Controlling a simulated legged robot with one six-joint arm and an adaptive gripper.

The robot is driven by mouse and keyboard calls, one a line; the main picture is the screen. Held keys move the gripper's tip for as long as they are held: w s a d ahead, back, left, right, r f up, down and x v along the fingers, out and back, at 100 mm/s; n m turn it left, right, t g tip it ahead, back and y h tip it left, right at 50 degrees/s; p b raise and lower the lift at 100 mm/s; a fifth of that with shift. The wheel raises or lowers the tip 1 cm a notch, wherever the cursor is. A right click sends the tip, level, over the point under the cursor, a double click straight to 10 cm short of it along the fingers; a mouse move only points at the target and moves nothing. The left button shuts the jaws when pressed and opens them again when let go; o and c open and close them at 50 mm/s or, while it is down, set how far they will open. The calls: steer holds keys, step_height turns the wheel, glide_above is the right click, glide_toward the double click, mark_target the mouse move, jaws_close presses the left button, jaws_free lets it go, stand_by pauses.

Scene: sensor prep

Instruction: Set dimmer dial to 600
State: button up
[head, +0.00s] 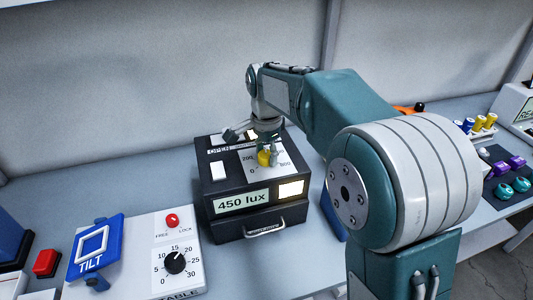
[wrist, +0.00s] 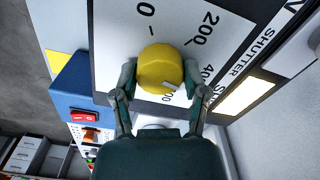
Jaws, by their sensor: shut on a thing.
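The yellow dimmer dial (wrist: 160,68) sits on a white scale plate (wrist: 110,45) on top of a black box (head: 214,190). The scale shows 0, 200 and 400 in the wrist view, and 800 shows in the head view. The dial's white pointer mark (wrist: 171,86) faces the lower right; the number beside it is partly hidden by my finger. My gripper (wrist: 160,85) is shut on the dial, one finger on each side; it also shows above the dial in the head view (head: 265,150). The box's display (head: 241,202) reads 450 lux.
A lit panel (head: 291,189) is beside the display, and a drawer handle (head: 265,231) is below. Yellow and blue cylinders and coloured knobs (head: 505,190) are at the right.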

steer(key=m, duration=0.4)
steer(key=shift+m, duration=2.2)
steer(key=o, duration=1.2)
steer(key=shift+w+a, duration=0.1)
steer(key=shift+c, duration=0.2)
steer(key=shift+a, duration=0.1)
